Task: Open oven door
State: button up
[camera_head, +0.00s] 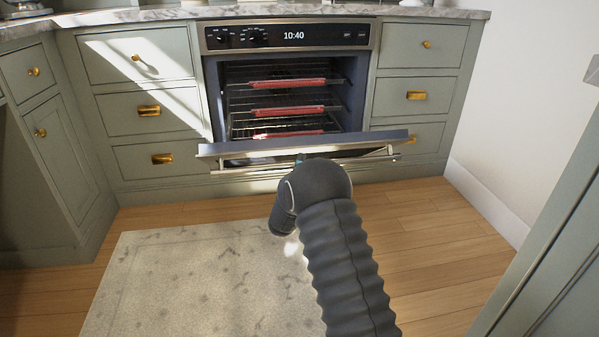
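The oven (288,37) is built into the cabinets straight ahead, with a black control panel reading 10:40. Its door (235,149) is tilted far down toward me, and the lit cavity with racks and red strips on their front edges shows above it. A bar handle (236,170) runs along the door's outer side, below the top edge. My arm reaches forward to the middle of the door. My gripper is hidden behind the arm's dark wrist, so its fingers and any contact with the handle cannot be seen.
Green drawers with brass pulls flank the oven on the left (134,57) and right (420,45). A pale rug (190,285) lies on the wooden floor in front. A white wall (530,90) and a green panel (560,260) bound the right side. Floor shows clear right of my arm.

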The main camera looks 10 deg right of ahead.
jog(key=s+a+r, duration=0.2)
jog(key=s+r, duration=0.1)
jog(key=s+a+f, duration=0.2)
jog(key=f, duration=0.6)
jog(key=s+a+f, duration=0.3)
jog(key=f, duration=0.5)
jog(key=shift+a, duration=0.25)
dwell(1.3)
dwell(0.5)
